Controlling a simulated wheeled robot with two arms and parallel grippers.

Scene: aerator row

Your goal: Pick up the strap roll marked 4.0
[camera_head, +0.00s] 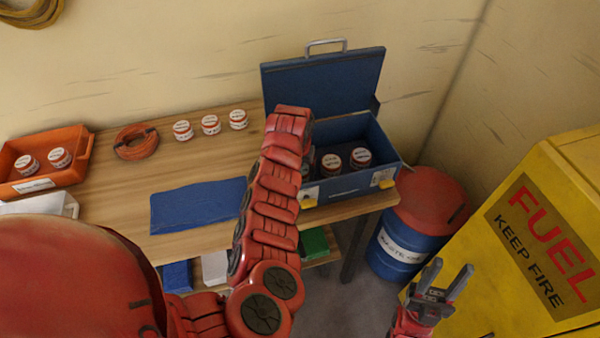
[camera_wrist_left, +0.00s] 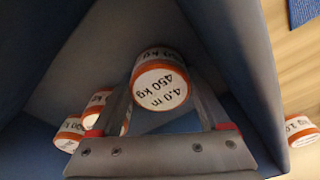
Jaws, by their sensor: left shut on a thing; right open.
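The strap roll marked 4.0 m, 450 kg (camera_wrist_left: 160,88) is white with orange rims and shows in the left wrist view. My left gripper (camera_wrist_left: 161,70) is shut on it, a finger on each side. They are inside the blue toolbox, whose wall (camera_wrist_left: 235,60) shows there. In the head view my left arm reaches over the open toolbox (camera_head: 350,185) and hides the left gripper and the held roll. Two other rolls (camera_head: 331,164) (camera_head: 361,157) show in the toolbox, one more partly behind the arm. My right gripper (camera_head: 441,283) is open and empty, low at the right.
Three rolls (camera_head: 210,125) stand at the back of the wooden table (camera_head: 110,185), beside an orange strap coil (camera_head: 136,142). An orange bin (camera_head: 85,150) with two rolls is at left. A blue cloth (camera_head: 195,205) lies in front. A drum (camera_head: 400,245) and yellow cabinet (camera_head: 480,235) stand right.

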